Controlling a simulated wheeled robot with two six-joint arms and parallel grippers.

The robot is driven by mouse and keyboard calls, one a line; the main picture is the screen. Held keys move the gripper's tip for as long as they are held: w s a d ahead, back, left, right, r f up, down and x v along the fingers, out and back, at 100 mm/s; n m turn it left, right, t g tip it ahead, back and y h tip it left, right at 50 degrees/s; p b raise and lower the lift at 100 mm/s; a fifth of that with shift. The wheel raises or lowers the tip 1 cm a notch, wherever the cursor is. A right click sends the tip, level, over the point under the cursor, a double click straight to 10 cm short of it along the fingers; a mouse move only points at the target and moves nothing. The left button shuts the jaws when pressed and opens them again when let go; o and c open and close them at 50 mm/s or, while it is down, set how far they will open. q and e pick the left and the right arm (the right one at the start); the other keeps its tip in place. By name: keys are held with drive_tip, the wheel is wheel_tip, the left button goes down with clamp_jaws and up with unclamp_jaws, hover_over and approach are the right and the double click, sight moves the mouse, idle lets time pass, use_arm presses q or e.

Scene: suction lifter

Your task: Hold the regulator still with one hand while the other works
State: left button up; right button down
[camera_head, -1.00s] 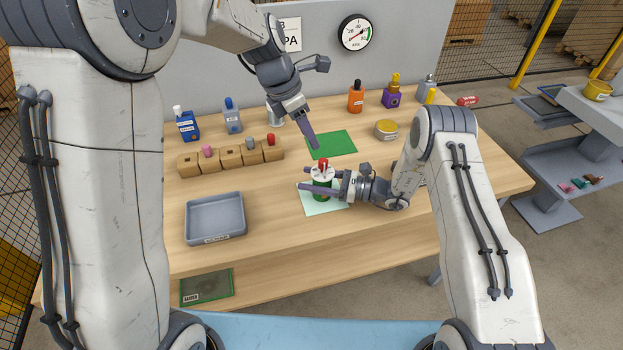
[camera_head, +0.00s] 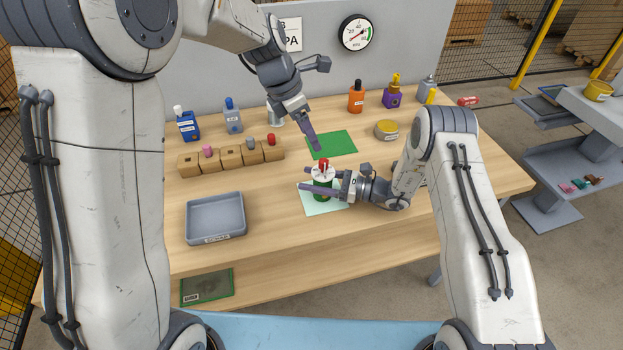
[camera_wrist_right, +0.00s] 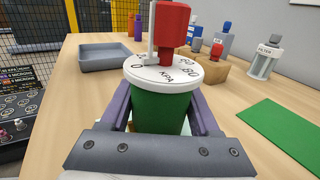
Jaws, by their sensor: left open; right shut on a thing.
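The regulator (camera_head: 323,196) is a green cylinder with a white dial top marked KPA and a red knob (camera_head: 323,163). It stands upright on a pale mat (camera_head: 338,208) near the table's middle. In the right wrist view the regulator (camera_wrist_right: 160,112) sits between the two fingers of my right gripper (camera_wrist_right: 160,100), which is shut on its body. The red knob (camera_wrist_right: 173,25) rises above the dial beside a thin white pointer. My left gripper (camera_head: 314,148) is open and empty, above and behind the regulator, near a green mat (camera_head: 338,144), touching nothing I can see.
A round gauge (camera_head: 355,33) hangs on the back panel. A grey tray (camera_head: 216,218) lies at the left. A row of wooden blocks (camera_head: 230,157) with coloured knobs stands behind it. Several bottles and a yellow tin (camera_head: 386,129) are at the back. The table between tray and mat is clear.

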sight(324, 160)
use_arm(q)
drive_tip(key=shift+o, duration=0.3)
drive_tip(key=shift+w+d+f+m+g+y, duration=0.1)
drive_tip(key=shift+w+d+m+g+y, duration=0.2)
drive_tip(key=shift+d, duration=0.3)
drive_tip(key=shift+w+d+f+m+g+y, duration=0.1)
drive_tip(key=shift+w+d+m+g+y, duration=0.15)
drive_tip(key=shift+d, duration=0.35)
drive_tip(key=shift+w+d+m+g+y, duration=0.3)
drive_tip(key=shift+d+y, duration=0.4)
drive_tip(key=shift+y, duration=0.55)
drive_tip(key=shift+f, duration=4.9)
clamp_jaws()
